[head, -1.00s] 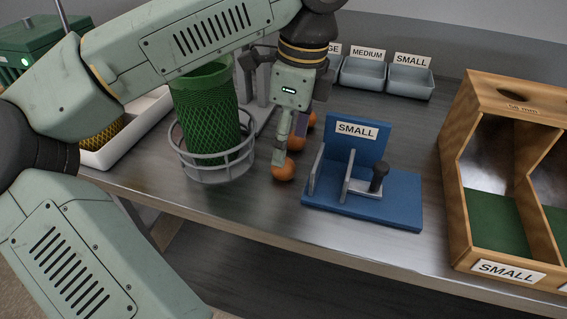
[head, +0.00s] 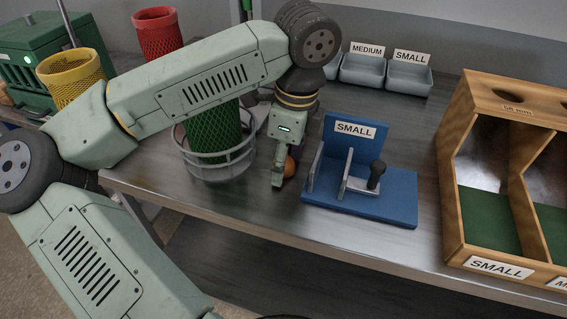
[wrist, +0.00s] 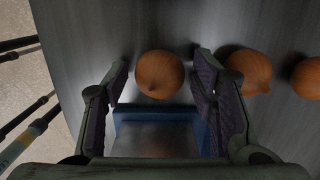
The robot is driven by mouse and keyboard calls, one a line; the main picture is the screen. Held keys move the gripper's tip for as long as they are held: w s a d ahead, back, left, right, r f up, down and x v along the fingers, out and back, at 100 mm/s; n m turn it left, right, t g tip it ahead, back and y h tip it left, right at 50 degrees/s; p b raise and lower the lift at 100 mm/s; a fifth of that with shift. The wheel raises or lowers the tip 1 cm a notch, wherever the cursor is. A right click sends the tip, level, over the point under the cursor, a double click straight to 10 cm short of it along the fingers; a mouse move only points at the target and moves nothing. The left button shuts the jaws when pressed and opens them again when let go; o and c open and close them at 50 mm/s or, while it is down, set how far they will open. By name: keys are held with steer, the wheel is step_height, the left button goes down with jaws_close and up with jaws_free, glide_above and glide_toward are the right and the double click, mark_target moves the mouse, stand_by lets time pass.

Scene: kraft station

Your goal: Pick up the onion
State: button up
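A round orange-brown onion (wrist: 159,74) lies on the metal table between and just beyond my gripper's fingers in the wrist view. My gripper (wrist: 162,62) is open, with one finger on each side of the onion and a visible gap to both. Two more onions, a nearer one (wrist: 247,70) and a farther one (wrist: 306,78), lie outside the right finger. In the head view my gripper (head: 278,178) points down close to the tabletop, and part of one onion (head: 289,167) shows beside it. The other onions are hidden there by my arm.
A blue stand labelled SMALL (head: 400,208) is close on the right of my gripper. A green mesh basket in a grey ring holder (head: 222,168) is close on the left. A wooden divided box (head: 451,190) stands far right, and grey labelled trays (head: 409,76) at the back.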

steer(key=c, duration=0.9)
steer(key=shift+r+b, duration=0.3)
steer(key=shift+r, duration=0.2)
steer(key=shift+s+r+b, duration=0.3)
steer(key=shift+r+b, duration=0.1)
steer(key=shift+r, duration=0.2)
steer(key=shift+s+r+b, duration=0.3)
steer(key=shift+r+b, duration=0.05)
steer(key=shift+r, duration=0.2)
steer(key=s+r+b, duration=0.1)
steer(key=s+b, duration=0.2)
steer(key=s, duration=1.2)
steer(key=shift+a+r+b, duration=0.35)
steer(key=shift+w, duration=0.1)
